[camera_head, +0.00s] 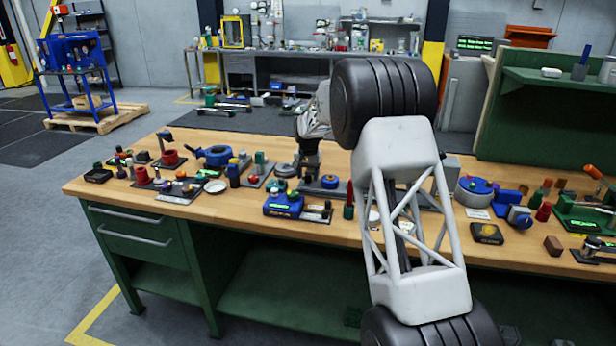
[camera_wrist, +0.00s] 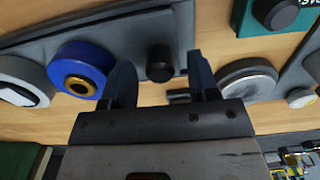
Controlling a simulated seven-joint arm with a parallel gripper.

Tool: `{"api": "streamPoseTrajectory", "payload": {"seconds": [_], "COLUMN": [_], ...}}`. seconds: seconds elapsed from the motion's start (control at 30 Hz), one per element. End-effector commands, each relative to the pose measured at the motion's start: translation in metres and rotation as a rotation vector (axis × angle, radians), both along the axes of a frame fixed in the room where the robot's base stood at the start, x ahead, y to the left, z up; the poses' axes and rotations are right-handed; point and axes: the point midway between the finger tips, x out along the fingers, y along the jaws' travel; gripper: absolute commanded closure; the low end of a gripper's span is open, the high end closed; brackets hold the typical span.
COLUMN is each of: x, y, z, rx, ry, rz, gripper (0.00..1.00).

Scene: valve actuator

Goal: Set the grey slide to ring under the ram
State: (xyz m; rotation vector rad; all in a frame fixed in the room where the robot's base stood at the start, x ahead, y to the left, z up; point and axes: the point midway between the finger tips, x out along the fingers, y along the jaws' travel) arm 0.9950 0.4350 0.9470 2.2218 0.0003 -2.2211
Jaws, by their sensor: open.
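My gripper (camera_wrist: 160,62) is open, its two dark fingers on either side of a black knob (camera_wrist: 160,66) in the wrist view. Whether they touch it cannot be told. The knob stands at the edge of a long grey plate (camera_wrist: 140,40). A blue round part with a brass-coloured ring (camera_wrist: 80,82) sits on the plate left of the fingers. In the head view my gripper (camera_head: 307,172) is low over the bench, beside a blue disc (camera_head: 330,181) on a dark base. The ram and the slide's ring position cannot be made out clearly.
A silver disc (camera_wrist: 247,82) lies right of the fingers. In the head view a blue box with a green display (camera_head: 283,205) stands in front of my gripper. Many small devices crowd the wooden bench (camera_head: 240,218); its front strip is mostly clear. My arm hides part of the right side.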

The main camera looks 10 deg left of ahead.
Motion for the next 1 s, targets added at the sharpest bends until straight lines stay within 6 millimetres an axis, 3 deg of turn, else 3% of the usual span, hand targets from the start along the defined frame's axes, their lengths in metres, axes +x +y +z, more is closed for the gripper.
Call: {"api": "streamPoseTrajectory", "payload": {"seconds": [0.4, 0.77, 1.0], "x": [-0.0001, -0.0001, 0.0001], "y": [0.0, 0.0, -0.0024], "z": [-0.0059, -0.0059, -0.0057], "rx": [0.0, 0.0, 0.0], "ry": [0.0, 0.0, 0.0], "rz": [0.0, 0.0, 0.0], "gripper": [0.45, 0.99, 1.0]}}
